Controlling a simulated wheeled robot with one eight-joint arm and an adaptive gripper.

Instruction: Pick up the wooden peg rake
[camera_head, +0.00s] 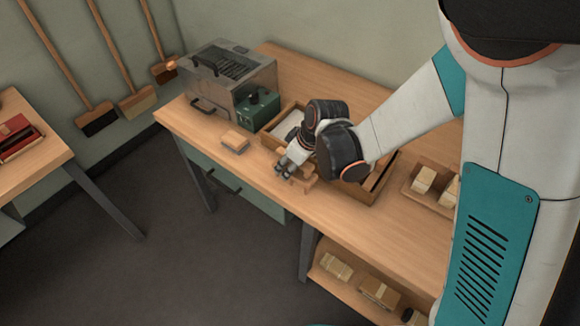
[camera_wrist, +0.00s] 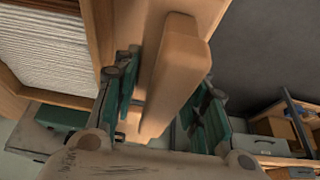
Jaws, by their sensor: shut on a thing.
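The wooden peg rake (camera_wrist: 178,70) fills the middle of the wrist view as a pale wooden bar lying over a second, wider wooden piece. My gripper (camera_wrist: 163,104) is shut on it, one green-sided finger on each side. In the head view my gripper (camera_head: 285,172) is low over the front of the workbench, and a little of the rake (camera_head: 306,184) shows beside the fingers. My wrist hides most of it there. I cannot tell whether the rake touches the bench. Its pegs cannot be made out.
A wooden tray with white material (camera_head: 289,122) lies just behind my gripper. A metal machine with a green box (camera_head: 258,108) stands at the back left. A small wooden block (camera_head: 235,140) lies left of the gripper. The bench's front edge is close.

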